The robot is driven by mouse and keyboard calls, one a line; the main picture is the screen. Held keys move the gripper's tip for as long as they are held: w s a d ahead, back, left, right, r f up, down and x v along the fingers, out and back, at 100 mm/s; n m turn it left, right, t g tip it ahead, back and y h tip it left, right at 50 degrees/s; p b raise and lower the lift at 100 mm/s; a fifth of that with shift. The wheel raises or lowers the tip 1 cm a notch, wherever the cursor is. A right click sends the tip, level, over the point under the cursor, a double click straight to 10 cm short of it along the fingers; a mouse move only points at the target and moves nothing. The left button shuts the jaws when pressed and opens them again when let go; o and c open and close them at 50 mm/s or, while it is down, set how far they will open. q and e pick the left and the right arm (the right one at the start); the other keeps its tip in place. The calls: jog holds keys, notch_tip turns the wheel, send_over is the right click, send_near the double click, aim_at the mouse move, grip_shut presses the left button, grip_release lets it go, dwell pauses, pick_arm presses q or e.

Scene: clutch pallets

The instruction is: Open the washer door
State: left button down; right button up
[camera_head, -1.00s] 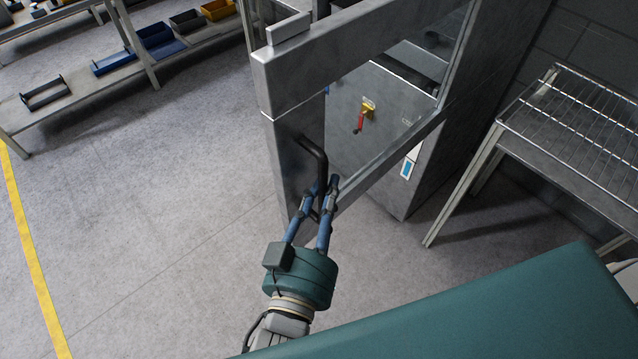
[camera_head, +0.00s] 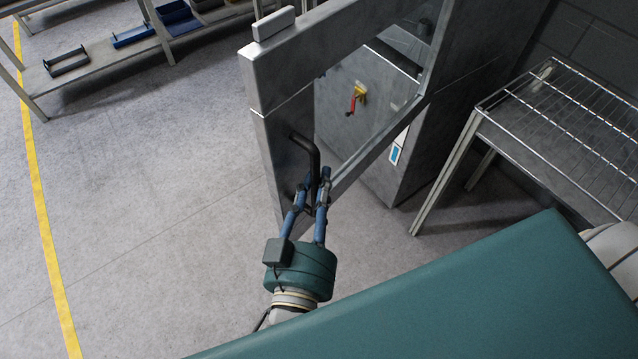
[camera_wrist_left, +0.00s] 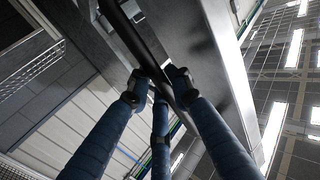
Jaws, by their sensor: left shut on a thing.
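The washer door (camera_head: 280,95) is a grey metal frame with a glass pane, and it stands swung out from the grey washer body (camera_head: 440,110). A black bar handle (camera_head: 309,158) is fixed on its free edge. My left gripper (camera_head: 314,190), with blue fingers and a green wrist, is shut on the lower part of this handle. In the left wrist view, the blue fingers (camera_wrist_left: 158,90) close around the dark handle bar (camera_wrist_left: 140,40). Part of the handle is hidden by the fingers. My right gripper is not in view.
A wire-topped metal table (camera_head: 560,125) stands right of the washer. A shelf bench (camera_head: 100,60) with trays is at the upper left. A yellow floor line (camera_head: 45,220) runs down the left. The floor (camera_head: 160,180) between them is clear.

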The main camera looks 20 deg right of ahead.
pick_arm(q)
jog(key=c, duration=1.7)
grip_release()
jog(key=shift+o, duration=0.2)
jog(key=shift+s+a, duration=0.1)
jog(key=shift+s, duration=0.05)
jog(key=v, duration=1.1)
jog(key=shift+s+a, duration=0.2)
jog(key=shift+s, duration=0.15)
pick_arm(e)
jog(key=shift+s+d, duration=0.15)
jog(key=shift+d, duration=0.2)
